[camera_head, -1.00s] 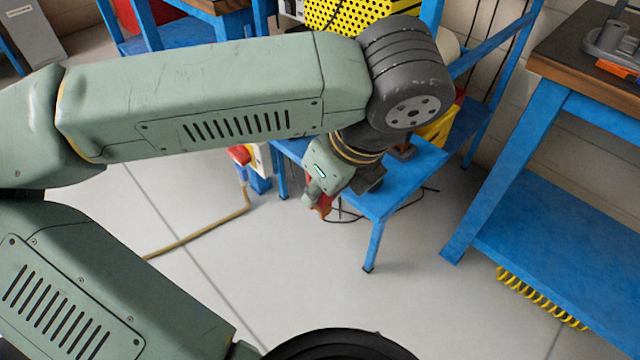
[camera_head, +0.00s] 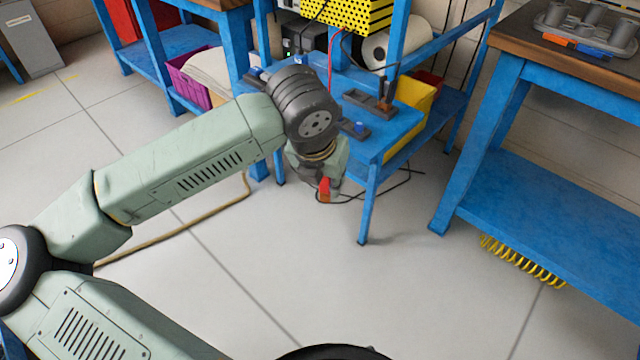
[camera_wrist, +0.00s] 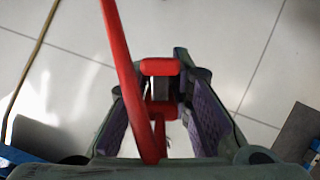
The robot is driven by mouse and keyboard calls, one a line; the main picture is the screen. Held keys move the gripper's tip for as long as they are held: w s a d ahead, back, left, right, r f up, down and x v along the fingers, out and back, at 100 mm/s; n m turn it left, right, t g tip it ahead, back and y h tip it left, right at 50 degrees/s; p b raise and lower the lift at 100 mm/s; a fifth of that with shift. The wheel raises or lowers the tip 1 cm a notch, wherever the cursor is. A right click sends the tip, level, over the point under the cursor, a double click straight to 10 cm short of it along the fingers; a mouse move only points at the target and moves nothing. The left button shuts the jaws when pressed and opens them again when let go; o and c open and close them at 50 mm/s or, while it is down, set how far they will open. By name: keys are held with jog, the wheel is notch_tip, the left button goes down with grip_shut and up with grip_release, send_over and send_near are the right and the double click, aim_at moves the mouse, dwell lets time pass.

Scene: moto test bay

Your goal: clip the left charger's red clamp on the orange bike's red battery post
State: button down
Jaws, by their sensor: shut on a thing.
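My gripper (camera_head: 322,184) hangs in front of the blue stand in the head view, over the open floor. It is shut on the red clamp (camera_head: 324,190), whose lower part shows below the fingers. In the wrist view the red clamp (camera_wrist: 160,67) sits between the two padded fingers of my gripper (camera_wrist: 162,100), and its red cable (camera_wrist: 117,45) runs up across the picture. The orange bike, its red battery post and the charger body cannot be made out in these frames.
A blue stand (camera_head: 366,184) with dark holders (camera_head: 368,104), a paper roll (camera_head: 375,50) and a yellow bin (camera_head: 413,92) is just behind my gripper. A blue workbench (camera_head: 560,180) stands at right. A tan hose (camera_head: 160,240) lies on the floor.

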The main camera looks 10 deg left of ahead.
jog(key=w+d+f+m+g+h, duration=0.1)
jog(key=w+f+m+g+h, duration=0.2)
jog(key=f+m, duration=0.65)
jog(key=w+d+f+m+g, duration=0.2)
jog(key=w+f+m, duration=0.2)
jog(key=f+m, duration=0.55)
jog(key=s+f+m+g+y, duration=0.2)
jog(key=f+m, duration=0.5)
jog(key=f, duration=0.6)
jog(key=s+d+f+m+g+y, duration=0.1)
jog(key=s+f+m, duration=0.3)
jog(key=f, duration=0.9)
jog(key=m+g+y, duration=0.1)
jog(key=m, duration=0.1)
jog(key=shift+s+f+m, duration=0.15)
jog(key=shift+s+m, duration=0.2)
jog(key=shift+m, duration=0.05)
